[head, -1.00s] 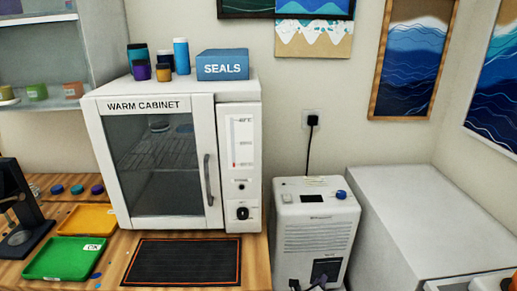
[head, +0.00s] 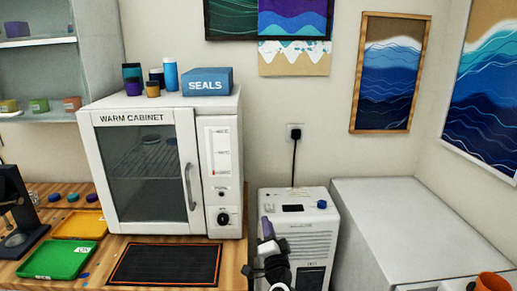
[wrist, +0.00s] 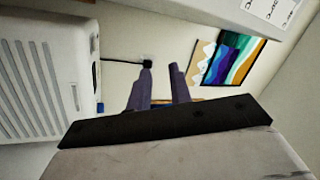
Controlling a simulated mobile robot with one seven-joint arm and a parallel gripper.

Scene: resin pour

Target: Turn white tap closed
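I see no white tap in either view. My gripper (head: 267,229) shows in the head view at bottom centre, pointing up in front of the white floor unit. In the wrist view, the two purple-grey fingers of my gripper (wrist: 160,75) stand apart with only bare wall between them. It is open and empty, touching nothing that I can see.
The warm cabinet (head: 150,180) stands on the wooden bench beside a black mat (head: 167,264) and a green tray (head: 58,260). The white unit (head: 312,240) stands right of the bench. A grey-white surface (head: 400,220) lies further right, with an orange cup (head: 491,282) at the corner.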

